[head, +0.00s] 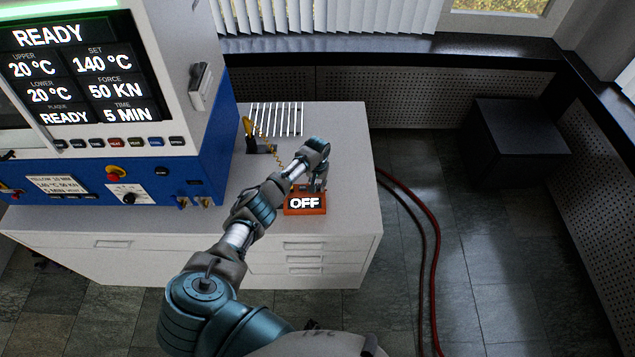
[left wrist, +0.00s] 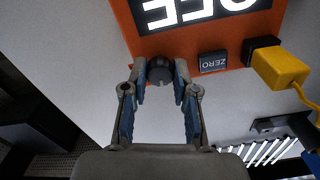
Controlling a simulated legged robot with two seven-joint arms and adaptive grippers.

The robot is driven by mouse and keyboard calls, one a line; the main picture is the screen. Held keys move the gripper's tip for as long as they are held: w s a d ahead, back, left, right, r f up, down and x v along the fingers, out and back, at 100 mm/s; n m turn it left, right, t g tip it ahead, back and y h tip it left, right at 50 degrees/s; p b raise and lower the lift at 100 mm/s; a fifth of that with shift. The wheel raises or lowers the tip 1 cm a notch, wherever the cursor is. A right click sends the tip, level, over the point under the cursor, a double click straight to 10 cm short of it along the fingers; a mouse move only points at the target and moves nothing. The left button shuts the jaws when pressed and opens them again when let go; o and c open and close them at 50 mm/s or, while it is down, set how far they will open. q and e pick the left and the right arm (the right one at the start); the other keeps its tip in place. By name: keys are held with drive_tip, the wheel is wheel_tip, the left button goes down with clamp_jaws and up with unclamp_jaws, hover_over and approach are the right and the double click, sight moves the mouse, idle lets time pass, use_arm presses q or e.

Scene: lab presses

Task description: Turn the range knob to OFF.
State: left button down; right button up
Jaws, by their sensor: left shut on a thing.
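An orange meter (head: 305,212) with a lit display reading OFF sits on the white cabinet top, near its front right corner. My left gripper (head: 318,187) reaches down to the meter from above and hides part of it. In the left wrist view the meter (left wrist: 130,18) appears upside down, with its display cut by the top edge. The dark round range knob (left wrist: 160,70) lies between the fingertips of my left gripper (left wrist: 160,77), which is shut on it. The knob's pointer mark cannot be made out. My right gripper is not in view.
A yellow probe (head: 247,125) with a coiled cord stands behind. A blue-and-white press (head: 190,150) is at left; red hoses (head: 436,215) run along the floor at right.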

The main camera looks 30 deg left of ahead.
sight(317, 185)
use_arm(q)
drive_tip(key=shift+n, duration=0.3)
idle(0.4)
drive_tip(key=c, duration=0.9)
unclamp_jaws()
drive_tip(key=shift+r, duration=0.3)
wheel_tip(317, 185, up, 11)
drive_tip(key=shift+w+r, duration=0.1)
